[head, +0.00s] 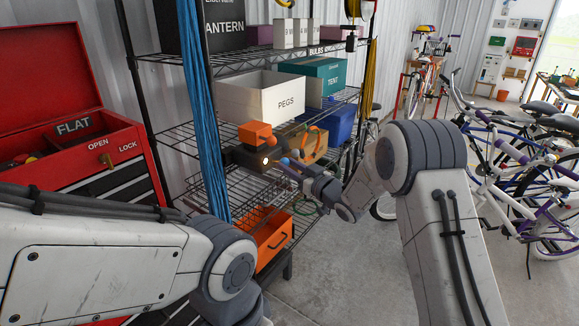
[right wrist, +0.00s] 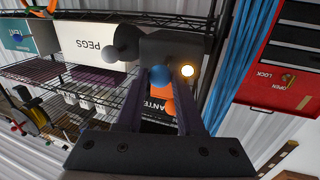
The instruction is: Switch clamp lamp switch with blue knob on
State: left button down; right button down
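A dark box-shaped unit (head: 248,157) with an orange block (head: 256,133) on top sits on the middle wire shelf. A round light (head: 265,160) glows on its front; it also glows in the right wrist view (right wrist: 187,71). A small blue knob (head: 284,162) sticks out beside the light. My right gripper (head: 287,165) reaches it from the right. In the right wrist view the blue knob (right wrist: 160,74) shows between the fingertips, with a space between the fingers; I cannot tell whether they touch it. My left gripper is out of view.
The wire shelf (head: 180,125) holds a white PEGS bin (head: 262,103), a teal TENT box (head: 320,68) and an orange bin (head: 273,240) low down. Blue cords (head: 200,120) hang in front. A red tool chest (head: 75,150) stands left, bicycles (head: 520,160) right.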

jog(key=r+g+h+p, duration=0.1)
jog(key=p, duration=0.2)
jog(key=r+g+h+p, duration=0.1)
jog(key=p, duration=0.2)
jog(key=shift+w+a+n+g+p, duration=0.15)
jog(key=shift+a+n+g+p, duration=0.15)
jog(key=shift+n+p, duration=0.1)
jog(key=c, duration=0.5)
grip_release()
jog(key=shift+c, duration=0.2)
